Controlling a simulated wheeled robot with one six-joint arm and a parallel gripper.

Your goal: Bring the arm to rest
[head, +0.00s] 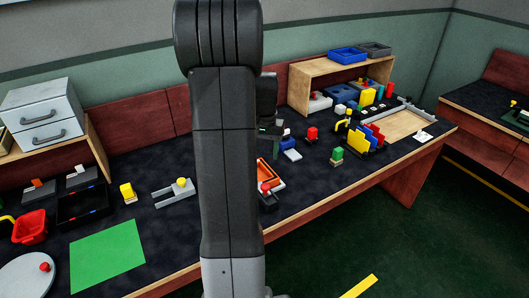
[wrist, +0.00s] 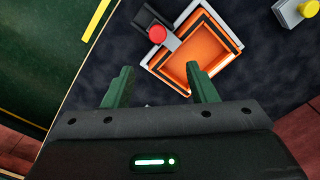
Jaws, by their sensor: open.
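My gripper (wrist: 161,86) is in the wrist view. Its two green fingers stand apart with nothing between them. It is above the dark table top (wrist: 90,75), close to an orange tray (wrist: 222,64). The right fingertip overlaps the tray's near edge in the picture; I cannot tell whether they touch. In the head view my arm stands upright across the middle and hides part of the table.
The orange tray (head: 270,174) shows partly beside my arm. A green mat (head: 107,256), drawer unit (head: 42,113), wooden shelf (head: 297,91) and several small blocks crowd the table. The green floor in front is open.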

